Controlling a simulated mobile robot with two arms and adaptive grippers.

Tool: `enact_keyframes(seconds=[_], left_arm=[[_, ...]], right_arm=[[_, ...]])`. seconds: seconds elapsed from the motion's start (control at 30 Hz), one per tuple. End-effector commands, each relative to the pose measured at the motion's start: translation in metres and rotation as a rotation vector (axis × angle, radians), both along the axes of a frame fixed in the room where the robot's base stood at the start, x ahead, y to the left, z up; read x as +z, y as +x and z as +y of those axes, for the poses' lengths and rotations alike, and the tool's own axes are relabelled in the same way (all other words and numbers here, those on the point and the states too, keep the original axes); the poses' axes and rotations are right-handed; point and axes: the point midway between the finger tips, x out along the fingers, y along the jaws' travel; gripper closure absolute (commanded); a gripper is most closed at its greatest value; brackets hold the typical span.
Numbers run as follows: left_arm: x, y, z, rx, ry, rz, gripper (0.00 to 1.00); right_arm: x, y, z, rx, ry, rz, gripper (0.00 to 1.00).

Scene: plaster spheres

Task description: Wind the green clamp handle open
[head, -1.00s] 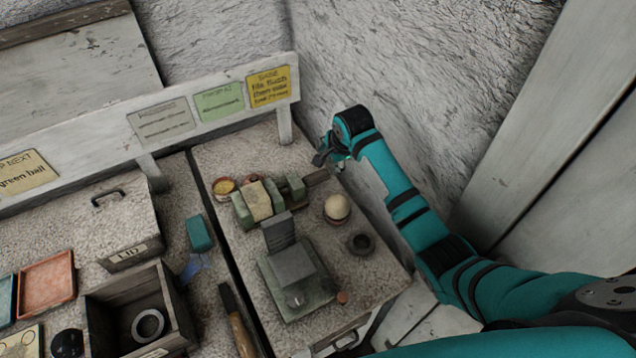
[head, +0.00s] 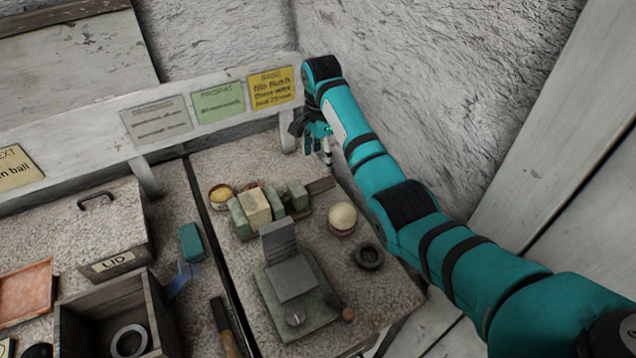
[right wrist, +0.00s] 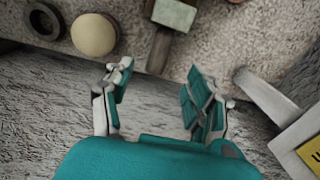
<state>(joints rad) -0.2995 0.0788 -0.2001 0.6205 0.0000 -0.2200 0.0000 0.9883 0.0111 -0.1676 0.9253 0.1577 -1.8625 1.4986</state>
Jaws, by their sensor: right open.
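The green clamp (head: 240,219) stands near the back of the right-hand bench, with a pale block (head: 255,206) between its jaws. Its dark handle (head: 321,185) sticks out to the right; in the right wrist view the handle (right wrist: 158,50) lies ahead of the fingers, below a green clamp part (right wrist: 174,14). My right gripper (head: 315,150) is open and empty, behind the handle near the wall, apart from it. In the right wrist view the open fingers (right wrist: 160,72) stand on either side of the handle's line. My left gripper is not in view.
A green fixture with a grey plate (head: 290,279) stands in front. The sign rail (head: 165,145) and rough wall (head: 400,60) are close to my gripper.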

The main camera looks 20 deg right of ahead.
Motion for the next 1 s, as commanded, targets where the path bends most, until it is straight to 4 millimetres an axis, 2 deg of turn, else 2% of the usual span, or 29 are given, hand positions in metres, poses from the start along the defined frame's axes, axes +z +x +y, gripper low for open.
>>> enact_keyframes(seconds=[0.3,0.5,0.7,0.93,1.0], left_arm=[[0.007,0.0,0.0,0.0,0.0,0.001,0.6],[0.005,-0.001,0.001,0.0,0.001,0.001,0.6],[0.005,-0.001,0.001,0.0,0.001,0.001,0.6],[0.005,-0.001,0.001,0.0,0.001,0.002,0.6],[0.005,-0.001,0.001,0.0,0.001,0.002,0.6]], right_arm=[[-0.069,0.002,0.0,0.0,-0.001,0.003,0.43],[-0.099,0.004,0.001,-0.001,0.0,0.0,0.43],[-0.11,0.005,0.001,-0.001,0.0,-0.002,0.43],[-0.11,0.005,0.001,0.0,0.0,-0.002,0.43],[-0.11,0.005,0.001,0.0,0.0,-0.002,0.5]])
